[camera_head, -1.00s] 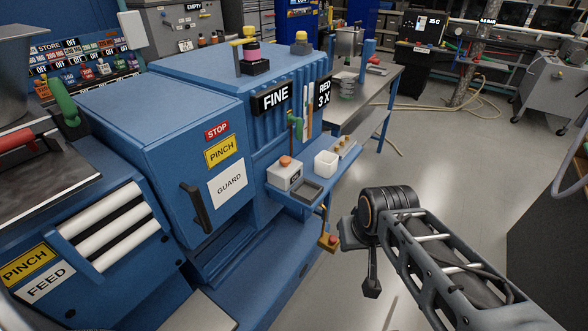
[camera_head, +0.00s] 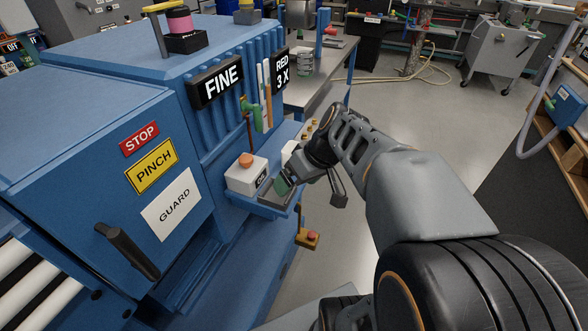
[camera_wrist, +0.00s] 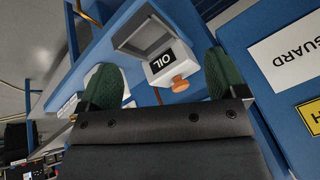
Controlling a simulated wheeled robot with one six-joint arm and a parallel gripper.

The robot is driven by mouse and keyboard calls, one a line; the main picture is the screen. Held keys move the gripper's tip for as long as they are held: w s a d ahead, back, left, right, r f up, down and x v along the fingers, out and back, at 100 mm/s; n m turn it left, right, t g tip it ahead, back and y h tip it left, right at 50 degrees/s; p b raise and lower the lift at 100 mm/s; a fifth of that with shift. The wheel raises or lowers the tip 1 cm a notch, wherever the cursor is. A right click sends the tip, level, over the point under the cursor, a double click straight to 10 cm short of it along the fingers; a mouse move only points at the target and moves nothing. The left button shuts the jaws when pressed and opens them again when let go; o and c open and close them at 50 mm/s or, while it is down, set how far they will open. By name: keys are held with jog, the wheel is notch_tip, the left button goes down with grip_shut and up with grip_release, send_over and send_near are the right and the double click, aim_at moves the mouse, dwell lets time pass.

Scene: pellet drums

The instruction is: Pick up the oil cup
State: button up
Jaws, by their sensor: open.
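A white box marked OIL with an orange knob on top, which I take as the oil cup, (camera_head: 246,174) stands on the blue shelf of the machine. In the wrist view the same box (camera_wrist: 163,65) shows between the two green finger pads, its label turned, with space at both sides. My gripper (camera_head: 283,182) is open and empty, just right of the box and over the grey tray in the head view. In the wrist view my gripper (camera_wrist: 163,78) spans wider than the box. I cannot tell the exact distance to it.
A shallow grey tray (camera_wrist: 140,35) sits beside the box on the shelf. A white open container (camera_head: 288,149) is partly hidden behind my gripper. A green handle (camera_head: 252,110) hangs on the ribbed machine wall behind. The guard door (camera_head: 120,250) is at left; open floor lies right.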

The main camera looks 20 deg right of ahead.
jog(key=shift+o, duration=0.8)
jog(key=w+d+f+n+t+y+b, duration=0.1)
jog(key=w+d+n+t+y+b, duration=0.2)
jog(key=d, duration=0.5)
jog(key=shift+w+f+b, duration=0.15)
jog(key=shift+w+b, duration=0.45)
jog(key=shift+w, duration=0.65)
jog(key=n+t+y+b, duration=0.2)
jog(key=t, duration=0.2)
send_near(286, 149)
jog(key=p+x, duration=0.1)
jog(key=x, duration=0.5)
jog(key=shift+w+a+f, duration=0.15)
jog(key=shift+w+a, duration=0.05)
jog(key=shift+w, duration=0.05)
jog(key=c, duration=0.9)
